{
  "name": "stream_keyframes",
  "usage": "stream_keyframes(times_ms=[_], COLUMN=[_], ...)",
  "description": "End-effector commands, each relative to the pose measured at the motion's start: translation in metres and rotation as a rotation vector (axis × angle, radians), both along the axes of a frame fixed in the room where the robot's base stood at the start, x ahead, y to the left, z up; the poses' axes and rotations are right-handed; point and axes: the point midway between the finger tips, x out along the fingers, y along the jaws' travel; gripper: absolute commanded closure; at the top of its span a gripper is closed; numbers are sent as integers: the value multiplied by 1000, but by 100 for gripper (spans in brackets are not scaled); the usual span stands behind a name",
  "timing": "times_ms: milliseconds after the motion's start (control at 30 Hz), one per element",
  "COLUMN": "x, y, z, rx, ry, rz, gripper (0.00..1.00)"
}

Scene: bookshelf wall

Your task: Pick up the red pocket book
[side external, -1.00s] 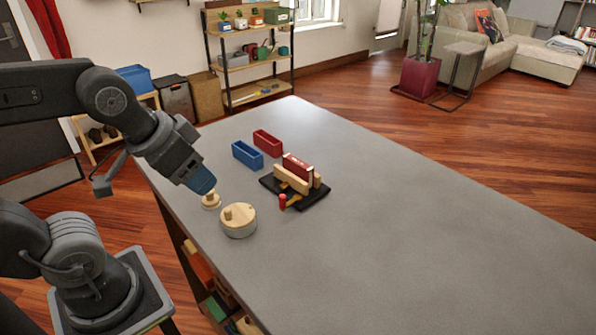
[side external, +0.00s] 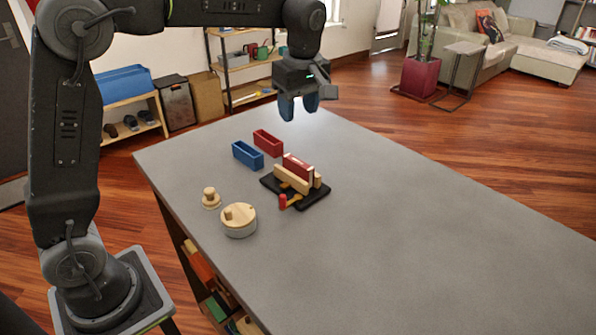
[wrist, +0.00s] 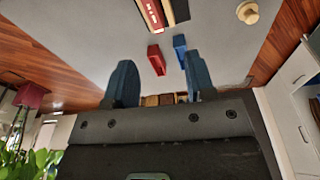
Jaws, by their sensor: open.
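The red pocket book (side external: 297,166) stands on edge between light wooden blocks (side external: 291,179) on a black tray (side external: 315,197) on the grey table. Its red cover with pale marks also shows at the top edge of the wrist view (wrist: 153,14), partly cut off. My gripper (side external: 298,106) is open and empty, with blue fingers pointing down. It hangs high, beyond the tray toward the table's far end, well apart from the book. In the wrist view my gripper (wrist: 160,62) shows both fingers spread with nothing held between them.
A red open box (side external: 268,141) and a blue open box (side external: 247,154) stand just left of the tray. A red-headed mallet (side external: 284,201) lies at the tray's near edge. The table's right side is clear.

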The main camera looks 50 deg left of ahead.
Motion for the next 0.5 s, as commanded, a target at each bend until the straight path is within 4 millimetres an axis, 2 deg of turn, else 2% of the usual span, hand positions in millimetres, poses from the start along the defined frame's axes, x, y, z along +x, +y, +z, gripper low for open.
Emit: stream_keyframes(times_ms=[100, 267, 500], x=[17, 22, 21], y=[2, 4, 11], z=[-10, -21, -65], rx=[8, 12, 11], ry=[18, 24, 26], rz=[107, 155, 153], gripper=[50, 50, 50])
